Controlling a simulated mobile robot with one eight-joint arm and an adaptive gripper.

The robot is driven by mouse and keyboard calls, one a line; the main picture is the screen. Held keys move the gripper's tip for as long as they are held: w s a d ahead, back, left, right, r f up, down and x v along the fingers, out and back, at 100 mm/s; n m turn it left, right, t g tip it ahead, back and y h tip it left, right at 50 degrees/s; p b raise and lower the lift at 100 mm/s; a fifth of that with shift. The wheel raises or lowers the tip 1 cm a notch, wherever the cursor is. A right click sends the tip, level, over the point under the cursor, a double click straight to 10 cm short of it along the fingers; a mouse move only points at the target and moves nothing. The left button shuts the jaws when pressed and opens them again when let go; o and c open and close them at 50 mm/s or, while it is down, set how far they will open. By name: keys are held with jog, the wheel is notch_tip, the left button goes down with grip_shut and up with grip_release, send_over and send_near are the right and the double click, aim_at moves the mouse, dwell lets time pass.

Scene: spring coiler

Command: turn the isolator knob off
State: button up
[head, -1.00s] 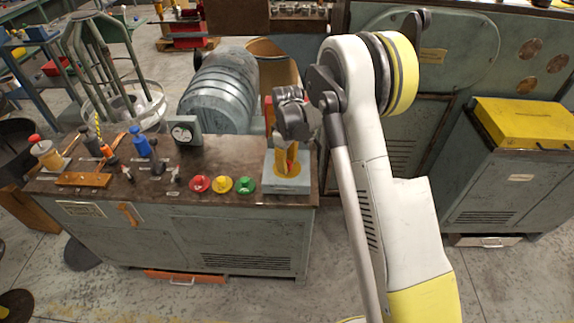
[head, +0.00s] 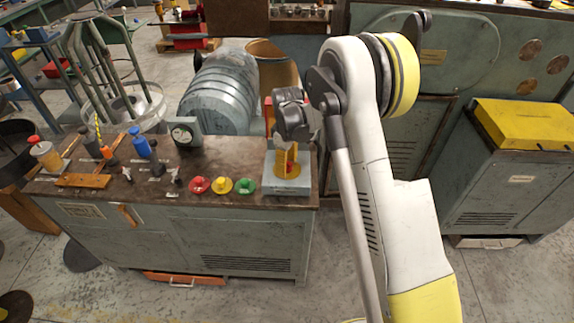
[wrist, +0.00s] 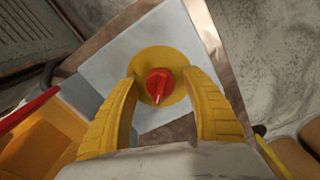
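The isolator knob (wrist: 159,85) is red, on a round yellow plate (wrist: 172,60) fixed to a pale grey box (wrist: 115,66). In the head view the box (head: 287,187) sits at the right end of the bench top. My gripper (wrist: 160,78) is open, with one yellow finger on each side of the knob. Gaps show between the fingers and the knob in the wrist view. The knob's pointer end faces down in that picture. In the head view my gripper (head: 287,170) points down over the box and largely hides the knob.
Red (head: 199,185), yellow (head: 222,185) and green (head: 245,186) buttons lie just left of the box. A dial gauge (head: 184,132) and bottles stand further left. A large grey cylinder (head: 220,92) is behind the bench. A yellow case (head: 525,122) tops the cabinet at right.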

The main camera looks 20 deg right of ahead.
notch_tip(320, 180, up, 12)
dwell(0.6)
